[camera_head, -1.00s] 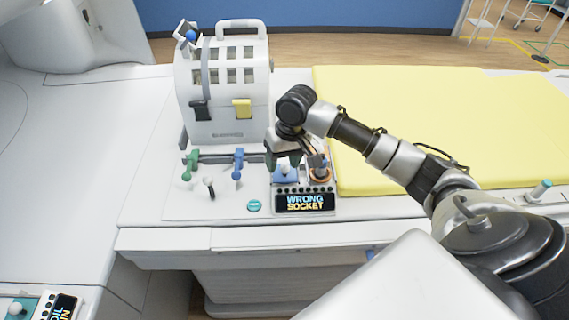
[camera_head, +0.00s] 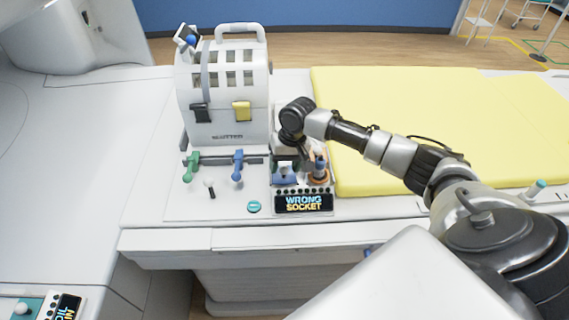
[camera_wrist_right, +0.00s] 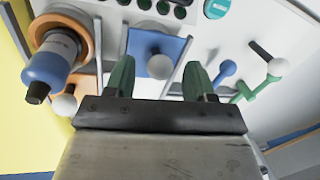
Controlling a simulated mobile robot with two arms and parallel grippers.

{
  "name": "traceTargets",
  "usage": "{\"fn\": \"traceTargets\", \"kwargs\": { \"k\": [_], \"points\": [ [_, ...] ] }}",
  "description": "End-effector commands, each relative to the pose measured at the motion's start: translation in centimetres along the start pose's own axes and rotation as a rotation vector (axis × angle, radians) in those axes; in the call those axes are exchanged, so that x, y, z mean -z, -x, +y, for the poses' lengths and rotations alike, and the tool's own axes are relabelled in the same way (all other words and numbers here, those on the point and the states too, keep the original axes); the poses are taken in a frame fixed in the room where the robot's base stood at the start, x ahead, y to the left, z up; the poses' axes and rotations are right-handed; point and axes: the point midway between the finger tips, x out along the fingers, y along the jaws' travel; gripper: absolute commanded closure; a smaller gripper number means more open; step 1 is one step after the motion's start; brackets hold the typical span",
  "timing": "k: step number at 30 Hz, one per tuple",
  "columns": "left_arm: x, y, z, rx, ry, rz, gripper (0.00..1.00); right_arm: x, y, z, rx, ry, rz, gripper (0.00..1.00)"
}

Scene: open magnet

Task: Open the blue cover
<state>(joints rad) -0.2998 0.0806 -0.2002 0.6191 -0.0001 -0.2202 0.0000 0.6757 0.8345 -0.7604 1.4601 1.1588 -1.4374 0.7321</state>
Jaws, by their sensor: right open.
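The blue cover (camera_wrist_right: 172,46) is a flat blue square with a pale round knob (camera_wrist_right: 159,66) on it, seen in the right wrist view. It also shows partly in the head view as a blue patch (camera_head: 284,180) on the panel, mostly behind my gripper. My right gripper (camera_wrist_right: 160,72) is open above the cover. Its two green fingertips lie on either side of the knob in the picture, with gaps; I cannot tell the height between them. In the head view the right gripper (camera_head: 288,165) is partly hidden by its own wrist. My left gripper is not in view.
A blue-and-black bottle-like piece (camera_wrist_right: 55,62) stands in an orange ring (camera_wrist_right: 80,28) beside the cover. A display reading "WRONG SOCKET" (camera_head: 304,204) is in front. A white slotted machine (camera_head: 225,90) stands behind. Green (camera_head: 192,162) and blue (camera_head: 238,163) levers are to the left.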

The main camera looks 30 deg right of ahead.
Motion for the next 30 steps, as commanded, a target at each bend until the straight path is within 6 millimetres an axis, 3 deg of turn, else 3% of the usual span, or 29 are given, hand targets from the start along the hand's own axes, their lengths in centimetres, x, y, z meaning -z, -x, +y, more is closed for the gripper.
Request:
{"fn": "traceTargets", "kwargs": {
  "k": [11,21,30],
  "points": [
    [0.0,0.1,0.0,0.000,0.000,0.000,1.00,0.0,-0.6,0.0,-0.001,0.001,0.000,0.47],
    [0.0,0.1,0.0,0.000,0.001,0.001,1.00,0.0,-0.6,0.0,-0.001,0.001,0.000,0.99],
    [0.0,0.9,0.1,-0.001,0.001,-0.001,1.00,1.0,-0.2,0.1,0.002,-0.003,0.001,1.00]
  ]
}}
